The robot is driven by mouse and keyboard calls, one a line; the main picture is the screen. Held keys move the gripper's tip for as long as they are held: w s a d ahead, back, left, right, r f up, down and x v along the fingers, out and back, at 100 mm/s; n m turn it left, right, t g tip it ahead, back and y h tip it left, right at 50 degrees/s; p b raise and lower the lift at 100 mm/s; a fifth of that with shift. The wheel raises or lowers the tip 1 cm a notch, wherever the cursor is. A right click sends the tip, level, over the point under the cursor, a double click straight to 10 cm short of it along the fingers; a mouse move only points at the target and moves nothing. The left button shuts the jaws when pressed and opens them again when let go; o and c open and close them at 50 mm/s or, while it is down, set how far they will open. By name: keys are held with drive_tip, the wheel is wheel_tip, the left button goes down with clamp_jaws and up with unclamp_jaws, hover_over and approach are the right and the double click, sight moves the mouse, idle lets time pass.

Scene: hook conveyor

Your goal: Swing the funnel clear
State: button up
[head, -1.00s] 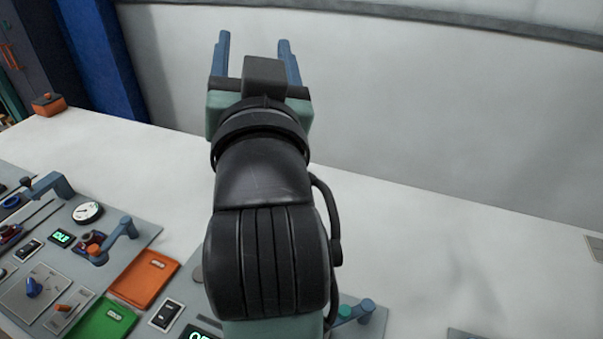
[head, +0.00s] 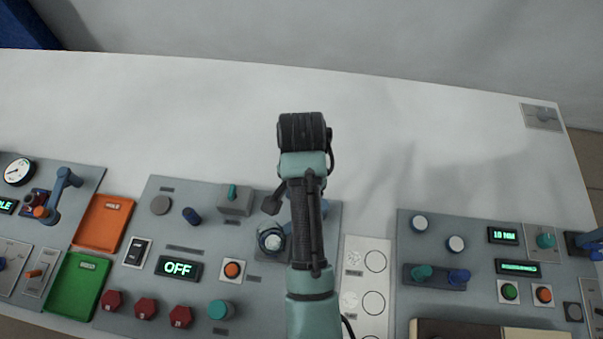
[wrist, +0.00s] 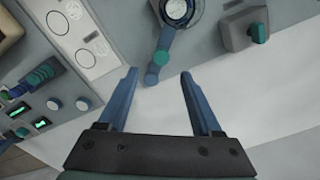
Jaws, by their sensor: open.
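A round cup with a dark blue rim, which looks like the funnel (wrist: 177,9), is at the top of the wrist view, cut by the frame edge. A short blue lever (wrist: 166,40) runs down from it, with a teal knob (wrist: 161,57) and a blue end. My gripper (wrist: 158,71) is open and empty, with the lever's end between its fingertips and space on both sides. I cannot tell the height between them. In the head view, the round part (head: 269,239) shows at the panel's right, partly covered by my arm, which also hides my fingers.
A teal-levered switch box (head: 236,201) stands left of the round part, and a white plate with circles (head: 365,285) lies right of it. Orange (head: 103,223) and green (head: 78,287) trays lie left.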

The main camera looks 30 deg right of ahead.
wheel_tip(320, 180, down, 8)
drive_tip(key=shift+f+p, duration=0.25)
drive_tip(key=shift+p, duration=0.05)
clamp_jaws()
idle(0.3)
idle(1.1)
